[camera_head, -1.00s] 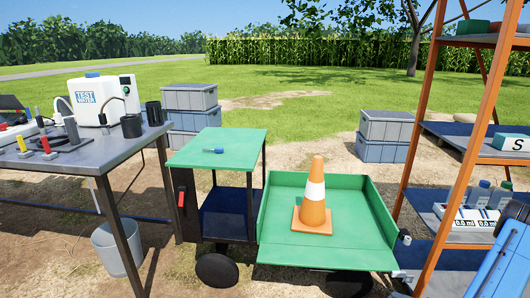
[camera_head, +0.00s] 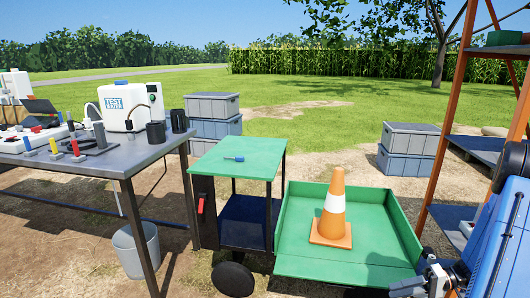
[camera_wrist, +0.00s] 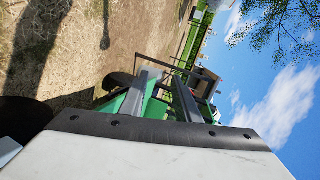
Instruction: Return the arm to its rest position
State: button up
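My gripper (camera_wrist: 160,78) shows in the wrist view as two dark fingers standing apart, with nothing between them. Beyond the fingers lies part of a green cart (camera_wrist: 150,108), seen tilted. My blue arm (camera_head: 500,245) fills the lower right corner of the head view, beside the orange rack. Grey and black parts of it reach left to the near right corner of the green cart bed. The fingertips cannot be made out clearly in the head view.
A green cart (camera_head: 300,262) carries an orange and white cone (camera_head: 333,212). Its raised green shelf (camera_head: 215,165) holds a small blue item (camera_head: 234,158). A metal table (camera_head: 130,158) stands left, an orange rack (camera_head: 452,115) right. Grey-blue crates (camera_head: 408,150) stand behind. Grass beyond is open.

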jog(key=s+a+r+n+g+h, duration=0.1)
jog(key=s+a+r+g+h, duration=0.2)
jog(key=a+r, duration=0.5)
jog(key=s+a+r+g+h, duration=0.1)
jog(key=s+a+r+h, duration=0.35)
jog(key=a+r, duration=0.3)
jog(key=s+a+r+t+h, duration=0.3)
jog(key=s+r, duration=0.2)
jog(key=s, duration=0.1)
jog(key=s+a+r+t+h, duration=0.3)
jog(key=s+r+h, duration=0.1)
jog(key=s+r, duration=0.1)
jog(key=shift+s+m+t, duration=0.4)
jog(key=shift+s, duration=0.4)
